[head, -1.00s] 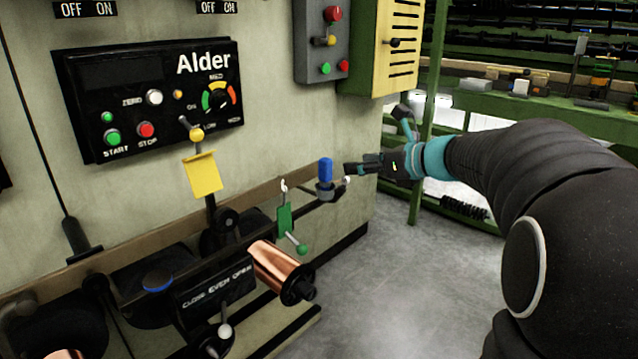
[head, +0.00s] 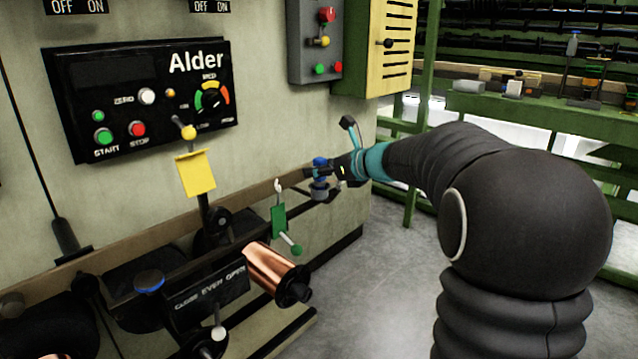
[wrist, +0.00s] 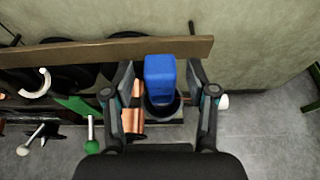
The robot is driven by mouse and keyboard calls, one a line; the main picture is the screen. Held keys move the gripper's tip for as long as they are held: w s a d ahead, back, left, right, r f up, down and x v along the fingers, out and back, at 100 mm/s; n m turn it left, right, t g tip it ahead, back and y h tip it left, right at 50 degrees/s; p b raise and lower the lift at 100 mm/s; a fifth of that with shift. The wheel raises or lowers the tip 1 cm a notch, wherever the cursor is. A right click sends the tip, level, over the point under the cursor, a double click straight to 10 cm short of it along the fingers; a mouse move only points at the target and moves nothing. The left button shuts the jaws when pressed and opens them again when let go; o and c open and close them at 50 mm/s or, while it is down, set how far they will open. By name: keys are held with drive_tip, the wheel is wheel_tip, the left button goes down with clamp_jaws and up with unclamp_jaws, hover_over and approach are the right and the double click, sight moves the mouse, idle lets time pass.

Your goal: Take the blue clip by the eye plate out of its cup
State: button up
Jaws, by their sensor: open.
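The blue clip (head: 319,163) stands upright in a dark cup (head: 319,189) on the machine's rail, partly hidden by my gripper in the head view. In the wrist view the blue clip (wrist: 159,78) sits between my two open fingers, with the dark rim of the cup (wrist: 164,109) around its lower end. My gripper (wrist: 162,75) is open, with a finger on each side of the clip and a visible gap to each. A white hook (head: 278,186) with a green tag (head: 279,221) hangs left of the cup. I cannot pick out the eye plate with certainty.
A brown rail (wrist: 100,50) runs along the wall just beyond the clip. A copper spool (head: 270,265) and a green-knobbed lever (head: 295,250) lie below and left. A yellow cabinet (head: 379,55) is above. The floor to the right is open.

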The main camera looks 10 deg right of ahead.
drive_tip(key=shift+w+a+f, duration=0.1)
drive_tip(key=shift+w, duration=0.1)
clamp_jaws()
drive_tip(key=shift+r, duration=0.65)
drive_tip(key=r+p, duration=0.1)
drive_tip(key=r, duration=0.2)
drive_tip(key=shift+s+d+r+p, duration=0.1)
drive_tip(key=shift+d+r+p, duration=0.2)
drive_tip(key=shift+d+p, duration=0.1)
drive_tip(key=s+d+r+p, duration=0.2)
drive_tip(key=d+r, duration=0.4)
drive_tip(key=d, duration=0.4)
drive_tip(key=shift+s+d, duration=0.25)
drive_tip(key=shift+d, duration=0.05)
drive_tip(key=shift+r, duration=0.1)
